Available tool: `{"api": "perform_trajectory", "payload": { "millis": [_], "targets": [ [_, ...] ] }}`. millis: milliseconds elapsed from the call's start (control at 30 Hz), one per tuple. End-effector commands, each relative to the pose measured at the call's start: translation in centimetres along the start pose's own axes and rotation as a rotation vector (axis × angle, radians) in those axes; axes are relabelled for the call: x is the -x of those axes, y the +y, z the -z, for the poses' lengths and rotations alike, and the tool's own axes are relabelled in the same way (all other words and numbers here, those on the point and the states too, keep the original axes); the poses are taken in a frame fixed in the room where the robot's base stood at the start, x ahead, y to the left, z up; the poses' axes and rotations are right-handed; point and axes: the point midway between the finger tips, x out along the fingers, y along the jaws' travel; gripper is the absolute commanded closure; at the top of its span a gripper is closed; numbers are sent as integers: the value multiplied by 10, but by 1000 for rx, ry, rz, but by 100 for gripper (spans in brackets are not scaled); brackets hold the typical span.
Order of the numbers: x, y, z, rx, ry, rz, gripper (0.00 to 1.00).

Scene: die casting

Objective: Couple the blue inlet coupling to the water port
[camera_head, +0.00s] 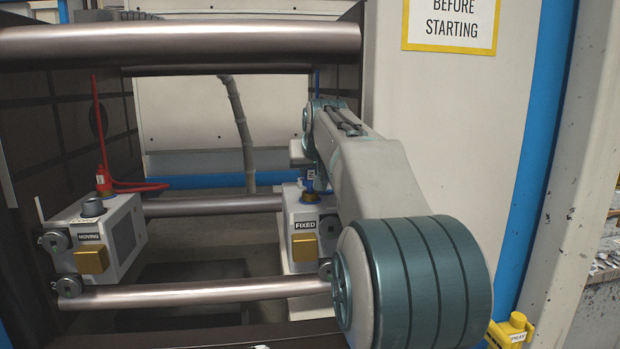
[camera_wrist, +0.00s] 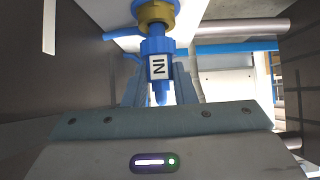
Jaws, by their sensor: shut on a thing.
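The blue inlet coupling (camera_wrist: 157,46), with a white label reading IN, is between the two fingers of my gripper (camera_wrist: 159,80) in the wrist view. Its front end meets or nearly meets a brass-coloured collar (camera_wrist: 155,13) with blue around it; I cannot tell whether it is seated. In the head view, the coupling (camera_head: 309,183) is upright at the brass port (camera_head: 310,197) on top of the block labelled FIXED (camera_head: 301,261). My gripper is mostly hidden behind my arm there.
The block labelled MOVING (camera_head: 124,238) is at the left, with a red coupling (camera_head: 103,180) and red hose on top. Thick metal bars (camera_head: 190,294) cross in front, behind and above. A light machine panel (camera_head: 450,130) stands to the right.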

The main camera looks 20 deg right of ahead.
Motion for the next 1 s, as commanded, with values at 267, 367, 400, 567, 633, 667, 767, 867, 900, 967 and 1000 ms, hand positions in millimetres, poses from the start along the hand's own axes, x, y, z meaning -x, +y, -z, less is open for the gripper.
{"api": "perform_trajectory", "payload": {
  "millis": [267,367,400,567,633,667,767,867,900,967,1000],
  "targets": [
    [-4,0,-5,0,1,0,100],
    [-5,0,-7,0,1,0,100],
    [-6,0,-7,0,1,0,100],
    [-8,0,-10,0,1,0,100],
    [-8,0,-11,0,1,0,100],
    [-9,0,-11,0,1,0,100],
    [-10,0,-13,0,1,0,100],
    [-11,0,-14,0,1,0,100],
    [-11,0,-14,0,1,0,100],
    [-11,0,-14,0,1,0,100],
    [-11,0,-14,0,1,0,100]
  ]
}}
